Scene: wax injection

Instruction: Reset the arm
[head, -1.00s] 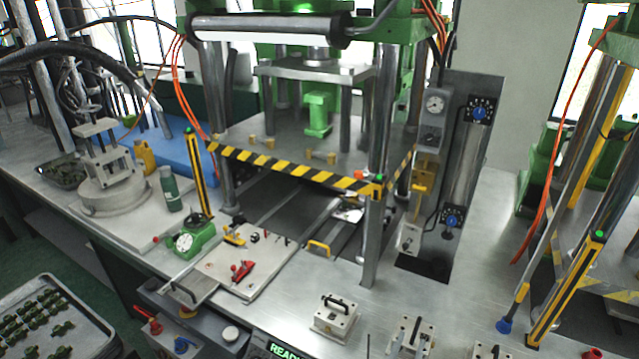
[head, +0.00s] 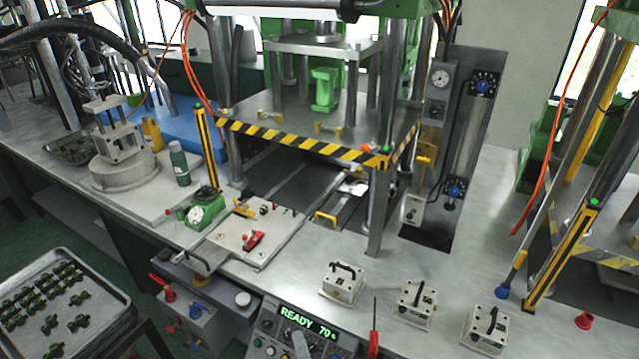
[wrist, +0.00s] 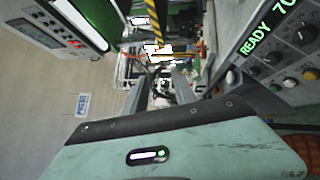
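My gripper (wrist: 160,94) shows in the wrist view, past the teal housing with a black edge. Its two grey fingers look spread apart, with a bright, cluttered background in the gap and nothing visibly held. The fingertips are small and hard to make out. My arm and gripper do not show in the head view. In the wrist view, the control panel with the green READY display (wrist: 270,30) is at the upper right, turned on its side. The same display (head: 307,322) is at the bottom of the head view.
The press has a yellow-black striped edge (head: 300,143). Several small molds with black handles, including one (head: 342,283), stand at the front right. A tray of green parts (head: 110,290) is at the lower left.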

